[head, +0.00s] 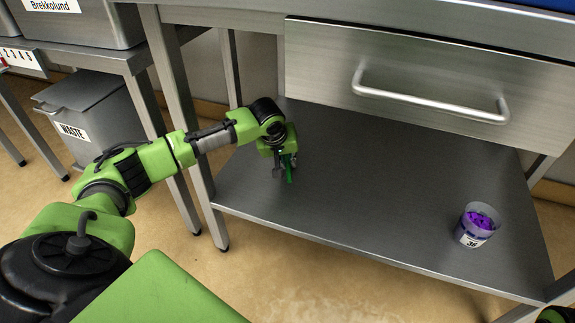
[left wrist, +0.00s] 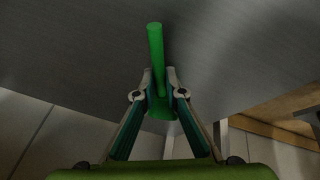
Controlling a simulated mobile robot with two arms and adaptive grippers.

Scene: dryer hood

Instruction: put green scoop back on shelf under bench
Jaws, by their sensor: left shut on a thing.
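The green scoop (head: 289,174) is held in my left gripper (head: 284,164), over the left part of the grey metal shelf (head: 370,190) under the bench. In the left wrist view the fingers of my left gripper (left wrist: 154,92) are closed on the scoop (left wrist: 156,50), whose straight green handle points away from the gripper over the grey shelf surface (left wrist: 230,45). I cannot tell whether the scoop touches the shelf. The rest of the scoop is partly hidden by the fingers.
A tub of purple pieces labelled 36 (head: 478,225) stands on the shelf's right side. The shelf's middle is clear. A drawer (head: 430,85) with a bar handle hangs above. A bench leg (head: 180,110) is close to my left arm. A waste bin (head: 95,115) stands left.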

